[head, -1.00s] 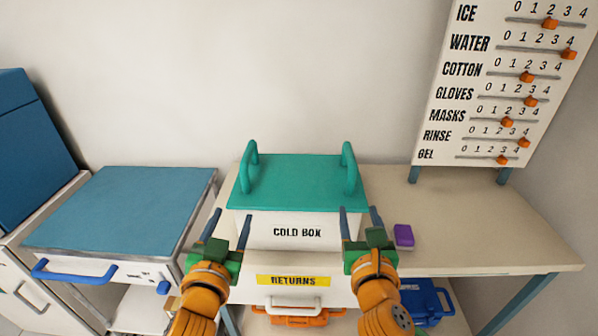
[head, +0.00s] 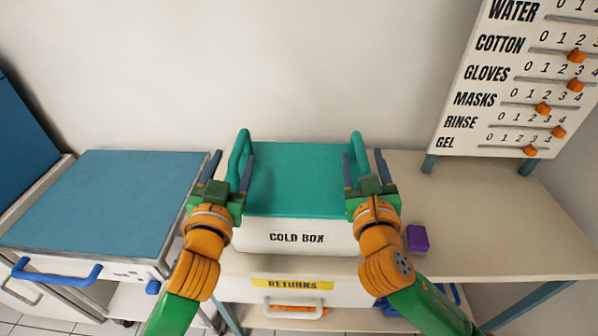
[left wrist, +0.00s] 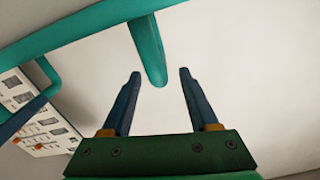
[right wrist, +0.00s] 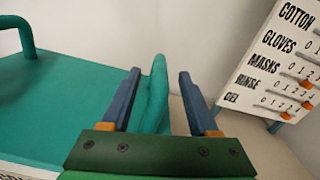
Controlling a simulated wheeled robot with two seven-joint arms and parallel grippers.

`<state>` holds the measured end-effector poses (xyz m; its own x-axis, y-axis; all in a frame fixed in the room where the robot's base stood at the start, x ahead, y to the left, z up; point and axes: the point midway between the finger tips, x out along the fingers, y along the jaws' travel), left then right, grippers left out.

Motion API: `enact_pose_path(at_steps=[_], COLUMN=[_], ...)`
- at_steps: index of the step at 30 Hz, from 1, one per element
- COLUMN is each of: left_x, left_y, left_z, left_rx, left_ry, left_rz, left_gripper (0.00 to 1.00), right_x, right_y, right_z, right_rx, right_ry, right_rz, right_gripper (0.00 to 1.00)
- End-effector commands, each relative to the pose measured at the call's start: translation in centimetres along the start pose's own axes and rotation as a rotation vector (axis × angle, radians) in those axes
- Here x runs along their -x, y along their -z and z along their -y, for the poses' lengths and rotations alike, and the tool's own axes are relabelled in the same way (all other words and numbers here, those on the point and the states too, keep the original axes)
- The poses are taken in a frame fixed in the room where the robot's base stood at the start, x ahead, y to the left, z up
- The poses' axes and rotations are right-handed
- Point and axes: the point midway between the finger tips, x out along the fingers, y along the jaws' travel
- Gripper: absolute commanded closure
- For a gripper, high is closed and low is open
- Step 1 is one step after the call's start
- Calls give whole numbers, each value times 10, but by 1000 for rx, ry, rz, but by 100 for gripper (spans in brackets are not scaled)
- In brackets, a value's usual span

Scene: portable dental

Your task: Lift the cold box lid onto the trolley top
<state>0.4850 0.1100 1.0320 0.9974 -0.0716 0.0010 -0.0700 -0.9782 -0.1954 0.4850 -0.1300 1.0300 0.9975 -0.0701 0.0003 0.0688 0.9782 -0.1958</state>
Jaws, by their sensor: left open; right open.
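The white cold box (head: 297,237) stands on the bench with its teal lid (head: 298,180) on top. The lid has an upright handle at each side, the left handle (head: 238,158) and the right handle (head: 358,150). My left gripper (head: 232,172) is open at the left handle; in the left wrist view the handle (left wrist: 150,55) reaches in between the finger tips. My right gripper (head: 363,168) is open at the right handle; in the right wrist view the handle (right wrist: 157,95) stands between the fingers. The blue trolley top (head: 105,205) is at the left and bare.
A purple block (head: 417,238) lies on the bench (head: 480,215) right of the box. A slider board (head: 510,95) stands at the back right. A drawer marked RETURNS (head: 292,284) is below the box. A blue handle (head: 55,274) sticks out at the trolley's front.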

Motion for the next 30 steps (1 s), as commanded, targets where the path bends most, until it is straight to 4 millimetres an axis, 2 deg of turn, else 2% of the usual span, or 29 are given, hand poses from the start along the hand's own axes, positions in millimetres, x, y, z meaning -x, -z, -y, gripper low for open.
enact_pose_path(at_steps=[3, 9, 19, 20, 26, 30], left_x=[-20, -42, -46, -46, -45, -45], left_y=[0, 0, 0, 0, 0, 0], left_z=[0, 0, 0, 0, 0, 0], left_rx=[-1, 0, 0, 0, 0, 0], left_ry=[1, 0, 0, 0, 0, 1], left_rz=[0, 0, 0, 0, 1, 1], left_gripper=[40, 40, 40, 45, 99, 100], right_x=[-20, -42, -46, -46, -46, -46], right_y=[0, 0, 0, 0, 0, 0], right_z=[0, 0, 0, 0, 0, 0], right_rx=[0, 0, -1, -1, 0, 0], right_ry=[3, 2, 1, 1, 1, 1], right_rz=[0, 0, 0, 0, 0, 0], right_gripper=[39, 39, 39, 45, 99, 100])
